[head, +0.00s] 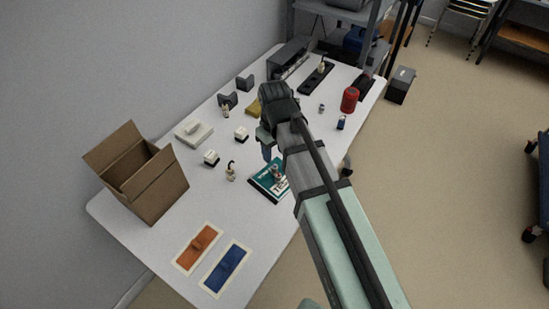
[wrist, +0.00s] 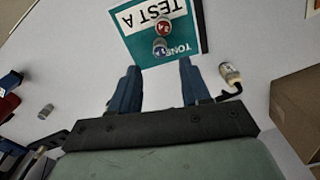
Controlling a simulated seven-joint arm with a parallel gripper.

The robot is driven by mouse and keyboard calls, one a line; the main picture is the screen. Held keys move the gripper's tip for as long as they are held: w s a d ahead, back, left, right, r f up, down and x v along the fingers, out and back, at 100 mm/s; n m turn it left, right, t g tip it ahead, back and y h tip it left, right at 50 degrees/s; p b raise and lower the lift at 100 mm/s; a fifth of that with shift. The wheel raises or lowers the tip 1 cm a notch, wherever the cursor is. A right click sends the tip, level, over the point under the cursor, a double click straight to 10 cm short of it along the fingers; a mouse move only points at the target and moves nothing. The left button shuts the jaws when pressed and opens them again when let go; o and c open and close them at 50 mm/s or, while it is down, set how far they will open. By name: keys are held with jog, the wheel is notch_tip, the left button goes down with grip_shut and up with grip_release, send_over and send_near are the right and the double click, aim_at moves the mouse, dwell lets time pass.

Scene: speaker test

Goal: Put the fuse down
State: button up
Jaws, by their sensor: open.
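My gripper (wrist: 159,66) is open, with nothing seen between its two blue fingers; it also shows in the head view (head: 267,150). It is over the table beside a teal card lettered TEST A (wrist: 125,40), which the head view also shows (head: 261,187). Two small cylinders stand on the card, one with a red numbered top (wrist: 163,26) and one with a blue top (wrist: 160,47). They are just beyond the fingertips in the wrist view. I cannot tell for certain which small part is the fuse.
A cream cylinder with a black hook (wrist: 230,72) stands right of my fingers in the wrist view. An open cardboard box (head: 150,190), an orange pad (head: 198,246) and a blue pad (head: 226,267) are nearer. A red can (head: 349,99) stands far right.

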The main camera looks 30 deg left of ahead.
aim_at(276, 166)
jog(key=shift+r, duration=2.05)
jog(key=shift+o, duration=1.2)
jog(key=shift+w+d, duration=0.1)
jog(key=shift+w, duration=0.05)
jog(key=o, duration=0.3)
jog(key=shift+w+d+r, duration=0.15)
jog(key=shift+w+r, duration=0.1)
jog(key=shift+w, duration=0.3)
jog(key=shift+w+d+r, duration=0.1)
jog(key=shift+w+r, duration=0.15)
jog(key=shift+w, duration=0.25)
jog(key=o, duration=0.5)
jog(key=shift+m, duration=0.5)
jog(key=w+a+r, duration=0.1)
jog(key=w, duration=0.1)
jog(key=w+a+r, duration=0.1)
jog(key=w, duration=0.1)
jog(key=w+a+r, duration=0.1)
jog(key=w, duration=0.2)
jog(key=shift+a, duration=0.1)
jog(key=shift+c, duration=0.2)
jog(key=w+a+r+n, duration=0.3)
jog(key=w+a+r, duration=0.1)
jog(key=w+a, duration=0.35)
notch_tip(276, 166, down, 10)
jog(key=d+n, duration=0.1)
jog(key=shift+d+n, duration=0.15)
jog(key=shift+n, duration=0.15)
